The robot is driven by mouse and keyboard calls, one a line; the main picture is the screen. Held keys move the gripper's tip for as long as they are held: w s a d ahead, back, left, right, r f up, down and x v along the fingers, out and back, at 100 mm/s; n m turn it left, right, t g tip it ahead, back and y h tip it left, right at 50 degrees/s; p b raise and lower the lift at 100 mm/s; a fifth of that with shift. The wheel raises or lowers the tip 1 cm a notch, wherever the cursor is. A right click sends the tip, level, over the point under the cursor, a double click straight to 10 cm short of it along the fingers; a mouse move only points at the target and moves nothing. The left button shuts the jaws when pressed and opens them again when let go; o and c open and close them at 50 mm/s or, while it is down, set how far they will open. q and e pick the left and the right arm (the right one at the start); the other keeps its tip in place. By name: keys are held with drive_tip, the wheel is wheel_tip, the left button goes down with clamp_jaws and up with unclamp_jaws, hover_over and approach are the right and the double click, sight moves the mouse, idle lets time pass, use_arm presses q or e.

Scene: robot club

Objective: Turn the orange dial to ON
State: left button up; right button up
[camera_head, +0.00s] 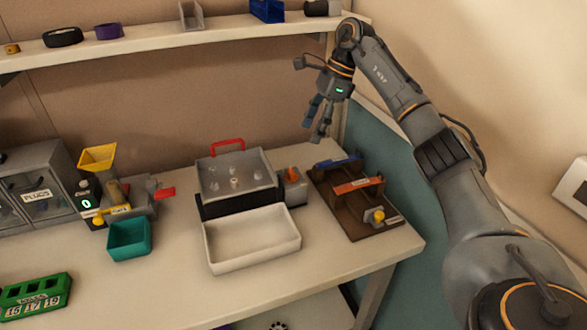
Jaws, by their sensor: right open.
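A small orange dial (292,172) sits on top of a small grey box (293,192), just right of a grey case with a red handle. The dial's markings and setting are too small to read. My right gripper (318,125) is open and empty, with its fingers pointing down. It hangs above the back right of the table, apart from the dial and higher than it. My left gripper is not in view.
A brown rack (360,222) with blue and orange handles and a yellow knob stands right of the dial. A white tray (250,262) lies in front of the case (210,188). A shelf (160,43) runs above the table. The front table (150,285) has bare room.

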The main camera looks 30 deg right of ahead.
sight(292, 171)
drive_tip(key=p+x, duration=0.1)
drive_tip(key=x, duration=1.1)
drive_tip(key=shift+w+f, duration=0.1)
drive_tip(key=c, duration=1.2)
